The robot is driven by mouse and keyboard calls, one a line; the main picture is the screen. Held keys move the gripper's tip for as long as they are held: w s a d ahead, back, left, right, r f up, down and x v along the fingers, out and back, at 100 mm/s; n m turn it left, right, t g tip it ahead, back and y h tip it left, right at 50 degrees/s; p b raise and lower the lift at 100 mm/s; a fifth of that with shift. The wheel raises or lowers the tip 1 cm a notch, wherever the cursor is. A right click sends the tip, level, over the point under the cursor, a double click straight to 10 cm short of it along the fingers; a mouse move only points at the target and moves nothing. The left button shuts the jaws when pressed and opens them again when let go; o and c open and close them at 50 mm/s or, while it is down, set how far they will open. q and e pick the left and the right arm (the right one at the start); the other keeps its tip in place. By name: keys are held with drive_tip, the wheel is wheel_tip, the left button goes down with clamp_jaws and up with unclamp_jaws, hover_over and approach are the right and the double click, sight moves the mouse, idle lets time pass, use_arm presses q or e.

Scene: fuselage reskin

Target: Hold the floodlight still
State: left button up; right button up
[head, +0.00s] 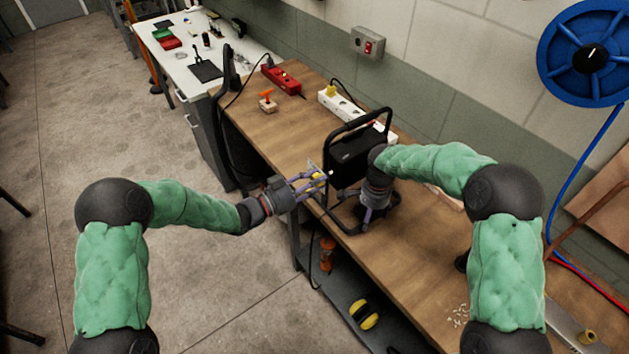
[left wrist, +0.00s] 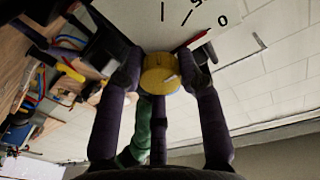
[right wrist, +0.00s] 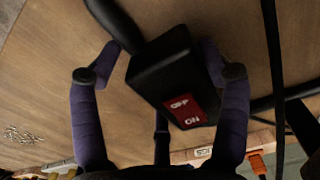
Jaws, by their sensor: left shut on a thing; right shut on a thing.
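The black floodlight (head: 350,155) stands on the wooden bench inside its black tubular frame. My left gripper (head: 320,180) is at its left side, with its fingers shut around a yellow knob (left wrist: 160,74). A pale panel with black scale marks and a red pointer (left wrist: 197,38) shows beside the knob. My right gripper (head: 370,214) is low at the frame's right side. In the right wrist view its fingers are shut on a black switch box (right wrist: 165,75) with a red OFF/ON label. My right arm hides part of the floodlight in the head view.
On the bench (head: 425,240) are a red power strip (head: 282,80), a white power strip (head: 342,104) and an orange-handled tool (head: 266,101). A blue hose reel (head: 590,52) hangs on the wall. Yellow ear defenders (head: 364,314) lie on the lower shelf.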

use_arm(q)
drive_tip(key=shift+r, duration=0.25)
use_arm(e)
drive_tip(key=shift+s+f, duration=0.1)
drive_tip(key=shift+f, duration=0.05)
use_arm(q)
drive_tip(key=o, duration=1.1)
drive_tip(key=shift+o, duration=0.2)
drive_tip(key=shift+f, duration=0.1)
drive_tip(key=shift+a, duration=0.1)
drive_tip(key=v, duration=1.1)
drive_tip(key=shift+s+a, duration=0.2)
drive_tip(key=shift+a, duration=0.15)
use_arm(e)
drive_tip(key=o, duration=1.7)
drive_tip(key=shift+r, duration=0.2)
